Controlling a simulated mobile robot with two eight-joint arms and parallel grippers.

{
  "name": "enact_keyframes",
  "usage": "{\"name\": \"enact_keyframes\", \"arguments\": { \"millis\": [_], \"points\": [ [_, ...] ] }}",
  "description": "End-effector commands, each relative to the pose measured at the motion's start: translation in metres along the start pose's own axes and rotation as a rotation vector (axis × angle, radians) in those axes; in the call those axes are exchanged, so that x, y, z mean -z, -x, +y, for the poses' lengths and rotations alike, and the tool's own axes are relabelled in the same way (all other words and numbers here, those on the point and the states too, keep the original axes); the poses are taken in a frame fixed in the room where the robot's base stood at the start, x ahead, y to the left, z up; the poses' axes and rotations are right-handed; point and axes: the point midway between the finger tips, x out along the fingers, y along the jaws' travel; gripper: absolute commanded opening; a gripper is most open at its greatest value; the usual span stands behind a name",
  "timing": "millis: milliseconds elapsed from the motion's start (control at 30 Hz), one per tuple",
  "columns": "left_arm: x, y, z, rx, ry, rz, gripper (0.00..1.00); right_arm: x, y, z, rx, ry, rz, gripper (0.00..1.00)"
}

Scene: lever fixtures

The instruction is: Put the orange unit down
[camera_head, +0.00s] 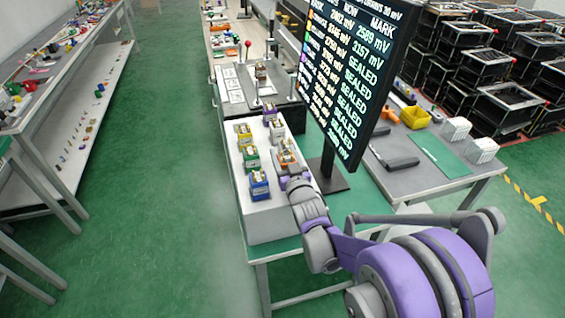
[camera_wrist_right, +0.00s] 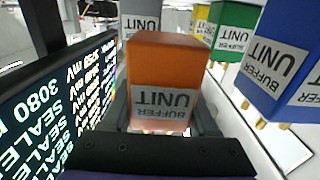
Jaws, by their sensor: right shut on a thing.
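The orange unit (camera_head: 287,149) is at the near right of the white platform (camera_head: 275,222), beside the other units. In the right wrist view the orange unit (camera_wrist_right: 163,70) is a block labelled "BUFFER UNIT", between the two dark fingers. My right gripper (camera_head: 291,176) is shut on it. Whether its underside touches the platform is hidden. A blue unit (camera_head: 259,184), a green unit (camera_head: 251,159) and a yellow unit (camera_head: 244,131) stand in a row to its left. A grey unit (camera_wrist_right: 140,18) is beyond it. My left gripper is not in view.
A black display screen (camera_head: 352,75) stands close to the right of the platform, beside my right arm. A purple unit (camera_head: 269,111) stands at the platform's far end. A dark fixture with levers (camera_head: 262,92) is beyond.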

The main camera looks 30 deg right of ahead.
Motion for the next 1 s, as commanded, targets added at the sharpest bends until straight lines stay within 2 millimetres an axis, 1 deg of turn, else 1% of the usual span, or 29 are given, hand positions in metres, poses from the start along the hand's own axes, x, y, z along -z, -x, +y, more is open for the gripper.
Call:
{"name": "enact_keyframes", "arguments": {
  "millis": [33, 100, 200, 467, 600, 633, 700, 800, 1000],
  "points": [
    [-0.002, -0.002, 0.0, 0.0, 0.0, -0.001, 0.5, -0.01, 0.0, 0.0, 0.0, 0.0, 0.0, 0.0],
    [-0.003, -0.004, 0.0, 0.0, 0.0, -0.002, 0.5, -0.021, -0.001, 0.0, 0.001, 0.001, 0.0, 0.0],
    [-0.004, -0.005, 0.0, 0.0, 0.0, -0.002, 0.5, -0.03, 0.0, 0.0, 0.001, 0.0, 0.0, 0.0],
    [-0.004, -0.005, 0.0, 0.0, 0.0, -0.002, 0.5, -0.031, 0.0, 0.0, 0.0, 0.0, 0.0, 0.0],
    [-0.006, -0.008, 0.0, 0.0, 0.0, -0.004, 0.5, -0.035, 0.0, 0.0, 0.0, 0.0, 0.0, 0.0],
    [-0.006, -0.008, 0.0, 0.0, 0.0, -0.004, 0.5, -0.036, 0.0, 0.0, 0.0, 0.0, 0.0, 0.61],
    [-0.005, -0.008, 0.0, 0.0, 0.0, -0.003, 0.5, -0.035, 0.0, 0.0, 0.0, 0.0, 0.0, 0.74],
    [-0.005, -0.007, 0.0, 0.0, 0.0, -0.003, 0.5, -0.035, 0.0, 0.0, 0.0, 0.0, 0.0, 0.9],
    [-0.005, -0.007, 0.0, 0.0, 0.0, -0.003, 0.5, -0.035, 0.0, 0.0, 0.0, 0.0, 0.0, 0.9]
  ]
}}
